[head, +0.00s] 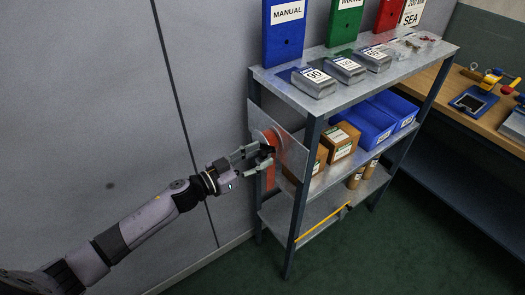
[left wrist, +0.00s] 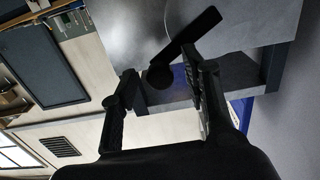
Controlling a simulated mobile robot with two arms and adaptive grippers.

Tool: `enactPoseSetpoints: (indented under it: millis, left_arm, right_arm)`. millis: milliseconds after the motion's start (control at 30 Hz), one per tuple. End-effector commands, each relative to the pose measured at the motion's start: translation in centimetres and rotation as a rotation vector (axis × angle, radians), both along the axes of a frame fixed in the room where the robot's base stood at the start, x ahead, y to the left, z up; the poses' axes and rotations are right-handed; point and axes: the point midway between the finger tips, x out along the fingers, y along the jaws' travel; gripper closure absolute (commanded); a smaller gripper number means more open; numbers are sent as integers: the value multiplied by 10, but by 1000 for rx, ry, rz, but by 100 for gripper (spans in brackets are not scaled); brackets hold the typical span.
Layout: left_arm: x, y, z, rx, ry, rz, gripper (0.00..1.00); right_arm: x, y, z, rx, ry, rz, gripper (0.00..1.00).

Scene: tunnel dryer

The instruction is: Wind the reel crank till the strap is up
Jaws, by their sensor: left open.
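The reel (head: 261,137) is a pale disc on a grey metal plate (head: 292,152) fixed to the end of the shelf unit. An orange strap (head: 271,179) shows at the reel and hangs below it. My left gripper (head: 262,152) is at the reel, its fingers open and pointing at the black crank handle (head: 267,149). In the left wrist view the black crank (left wrist: 187,47) runs slantwise, its lower rounded end between the open fingers (left wrist: 160,72). A finger lies close to the crank; I cannot tell whether they touch. My right gripper is out of view.
The shelf unit (head: 357,85) holds grey packs, blue bins (head: 368,125) and cardboard boxes (head: 340,140). Manual binders stand on top. A wooden bench (head: 452,92) is at the right. The grey wall (head: 90,90) is close behind my left arm. Green floor (head: 350,255) is clear in front.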

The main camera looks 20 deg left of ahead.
Motion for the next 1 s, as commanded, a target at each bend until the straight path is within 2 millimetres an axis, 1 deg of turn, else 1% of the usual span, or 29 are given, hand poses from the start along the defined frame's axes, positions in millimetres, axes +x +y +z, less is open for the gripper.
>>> enactPoseSetpoints:
  millis: [33,167,467,567,1000]
  left_arm:
    - [5,-4,1,-1,0,0,57]
    - [12,-9,1,1,-1,-1,57]
    - [13,-11,-1,1,0,-1,57]
    - [13,-11,-1,1,0,-1,63]
    - [13,-11,0,1,1,-1,92]
  right_arm:
    - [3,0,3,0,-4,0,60]
    - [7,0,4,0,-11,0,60]
    - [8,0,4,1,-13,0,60]
    - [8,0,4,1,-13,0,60]
    - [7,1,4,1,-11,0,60]
